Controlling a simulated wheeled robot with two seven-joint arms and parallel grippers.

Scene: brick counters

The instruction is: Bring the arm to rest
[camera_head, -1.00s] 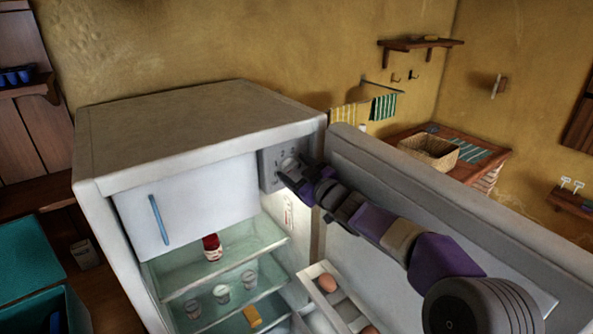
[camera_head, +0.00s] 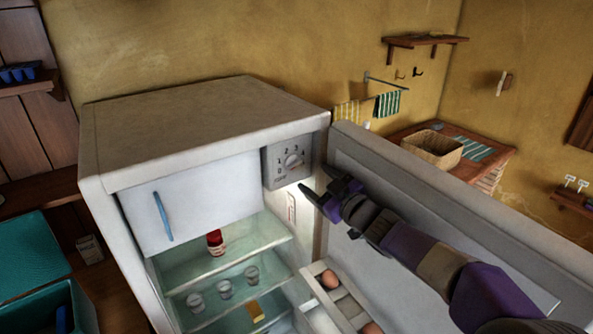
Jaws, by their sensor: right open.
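My right arm (camera_head: 415,247) reaches in from the lower right, in front of the open fridge door. My right gripper (camera_head: 318,186) is open and empty, just right of and below the thermostat dial (camera_head: 291,160), and apart from it. The dial sits on a grey numbered panel (camera_head: 272,172) at the fridge's upper right inside. My left gripper is not in view.
The fridge (camera_head: 200,130) stands open, its door (camera_head: 470,215) swung right. A red jar (camera_head: 215,243) and several glasses stand on its shelves. Eggs (camera_head: 329,279) sit in the door rack. A basket (camera_head: 432,148) is on a counter behind.

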